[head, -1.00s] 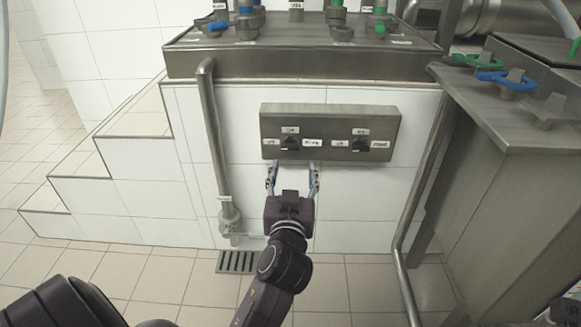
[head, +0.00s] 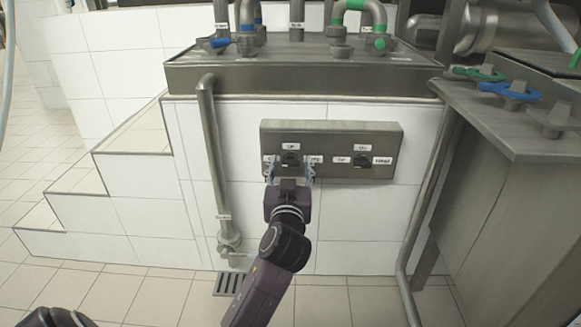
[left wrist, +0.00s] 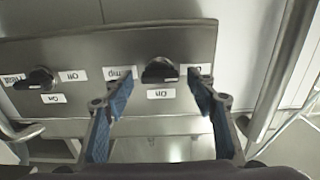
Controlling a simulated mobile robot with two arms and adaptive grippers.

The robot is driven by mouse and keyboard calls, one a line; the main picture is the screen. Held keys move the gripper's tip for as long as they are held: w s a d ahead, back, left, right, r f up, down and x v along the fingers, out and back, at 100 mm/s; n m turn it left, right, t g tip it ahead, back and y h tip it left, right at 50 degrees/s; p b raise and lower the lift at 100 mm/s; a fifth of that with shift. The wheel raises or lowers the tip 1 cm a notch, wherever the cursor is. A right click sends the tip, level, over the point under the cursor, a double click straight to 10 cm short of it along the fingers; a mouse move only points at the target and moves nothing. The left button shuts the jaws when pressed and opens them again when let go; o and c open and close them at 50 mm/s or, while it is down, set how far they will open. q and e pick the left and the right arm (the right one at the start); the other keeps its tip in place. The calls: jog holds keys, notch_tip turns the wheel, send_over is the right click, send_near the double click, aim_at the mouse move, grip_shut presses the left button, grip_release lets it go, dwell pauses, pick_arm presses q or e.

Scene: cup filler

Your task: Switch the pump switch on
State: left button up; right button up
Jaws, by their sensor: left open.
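The pump switch (head: 290,160) is a dark rotary knob, the left of two on a grey metal panel (head: 334,126) on the white tiled wall. In the left wrist view, which shows the panel upside down, the same knob (left wrist: 160,70) has the "On" label, a partly hidden label ending "mp" and another partly covered label around it. My left gripper (head: 290,172) is open in front of this knob. Its blue-padded fingers (left wrist: 160,88) are on either side of the knob, apart from it in the wrist view. I cannot tell which way the knob points. My right gripper is out of view.
A second dark knob (head: 362,161) sits to the right on the panel. A vertical pipe (head: 213,150) runs down the wall at left. A metal tank (head: 500,200) stands at right. Pipes and valves top the metal platform (head: 300,84) above.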

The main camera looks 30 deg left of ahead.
pick_arm(q)
jog(key=shift+c, duration=0.2)
jog(key=c, duration=1.1)
